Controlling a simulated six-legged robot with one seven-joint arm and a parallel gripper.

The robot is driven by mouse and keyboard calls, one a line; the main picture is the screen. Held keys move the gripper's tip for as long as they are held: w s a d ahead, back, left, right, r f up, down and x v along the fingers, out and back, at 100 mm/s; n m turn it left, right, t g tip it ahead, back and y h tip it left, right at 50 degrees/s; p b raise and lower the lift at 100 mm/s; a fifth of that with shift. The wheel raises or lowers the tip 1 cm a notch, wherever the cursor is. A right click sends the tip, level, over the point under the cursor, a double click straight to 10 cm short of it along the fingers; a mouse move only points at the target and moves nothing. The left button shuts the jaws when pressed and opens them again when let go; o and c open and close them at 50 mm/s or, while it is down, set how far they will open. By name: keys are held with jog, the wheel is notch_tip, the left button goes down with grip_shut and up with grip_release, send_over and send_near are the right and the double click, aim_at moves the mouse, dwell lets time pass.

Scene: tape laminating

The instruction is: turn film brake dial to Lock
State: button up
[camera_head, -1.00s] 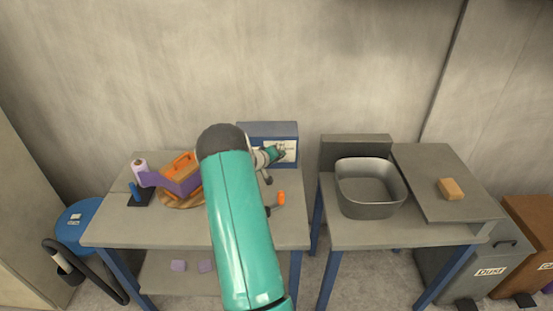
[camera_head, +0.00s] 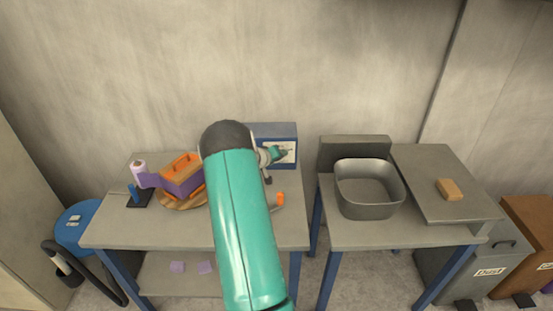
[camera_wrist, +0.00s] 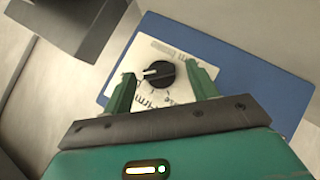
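The film brake dial (camera_wrist: 160,74) is a round black knob on a white label plate (camera_wrist: 148,52), which is fixed to a blue box (camera_head: 287,131). A white mark on the knob points left in the wrist view. Lettering around it is tilted and too small to read surely. My gripper (camera_wrist: 160,71) is open, with its green fingers on either side of the dial. Gaps show between the fingers and the knob. In the head view my gripper (camera_head: 279,153) is in front of the label plate and hides the dial.
An orange and purple device (camera_head: 180,178) stands on the left of the table (camera_head: 135,232). A small orange-tipped item (camera_head: 280,199) lies below my gripper. A grey basin (camera_head: 369,205) stands on the right table. The wrist view shows a dark block (camera_wrist: 75,25) at upper left.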

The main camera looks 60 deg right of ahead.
jog(key=s+v, duration=0.1)
jog(key=v, duration=1.2)
jog(key=shift+w+a+r, duration=0.25)
jog(key=shift+w, duration=0.2)
